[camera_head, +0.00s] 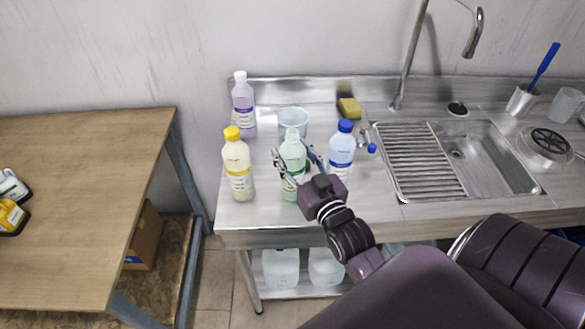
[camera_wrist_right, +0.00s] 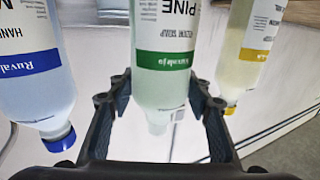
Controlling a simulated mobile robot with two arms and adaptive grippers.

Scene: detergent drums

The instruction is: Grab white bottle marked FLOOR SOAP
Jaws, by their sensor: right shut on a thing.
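A pale green bottle (camera_head: 293,150) with a whitish cap stands on the steel counter between a yellow-capped bottle (camera_head: 238,165) and a blue-capped bottle (camera_head: 341,152). In the right wrist view the green bottle (camera_wrist_right: 163,60) has a white label with a green band and the word PINE; the smaller print is too blurred to read surely. My right gripper (camera_head: 296,166) is shut on this green bottle, one finger on each side, as the wrist view shows too (camera_wrist_right: 160,92). The bottle looks upright. My left gripper is not in view.
A lilac bottle (camera_head: 243,105) stands at the back left, near a clear tub (camera_head: 293,121). A yellow sponge (camera_head: 349,108), the sink (camera_head: 495,160) and its drainer (camera_head: 418,160) lie to the right. The neighbouring bottles stand close on both sides. A wooden table (camera_head: 85,165) is at the left.

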